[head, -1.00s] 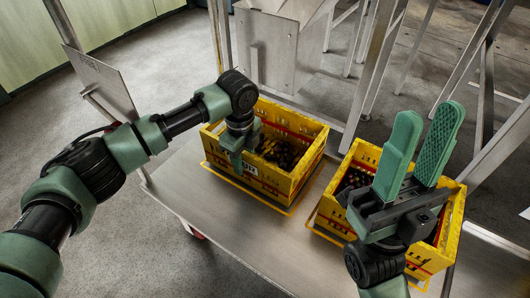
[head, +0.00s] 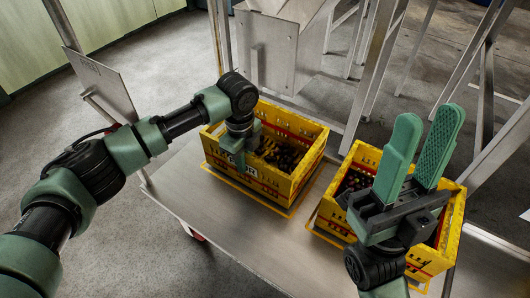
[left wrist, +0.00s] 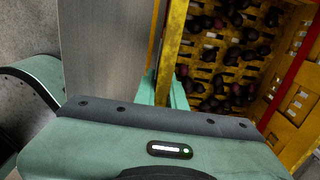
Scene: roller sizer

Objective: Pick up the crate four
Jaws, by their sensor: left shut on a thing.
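Crate four (head: 270,182) is a yellow crate with a partly covered black label ending in "OUR" on its near wall. My left gripper (head: 243,148) is shut on the crate's near wall, over part of the label. My right gripper (head: 427,118) is open and empty, pointing up in front of the second crate.
The table's left front is clear.

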